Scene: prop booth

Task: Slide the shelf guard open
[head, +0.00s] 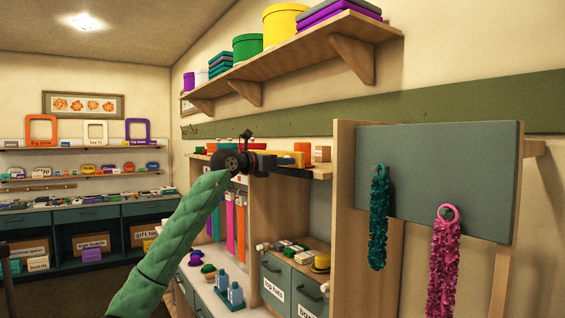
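My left arm comes up from the bottom in a green sleeve. Its dark gripper (268,163) is in front of the middle shelf (318,172), seen small and from behind, so its fingers do not show clearly. I cannot tell whether it touches the shelf or the things on it. On that shelf, near the gripper, are a yellow block (291,158), an orange block (302,149) and a small box (322,153). I cannot pick out the shelf guard for certain; the gripper may cover part of it. My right gripper is not in view.
A grey-blue panel (450,150) stands at the right, with a teal garland (379,215) and a pink garland (443,260) hanging from it. A high shelf (290,60) holds round boxes.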

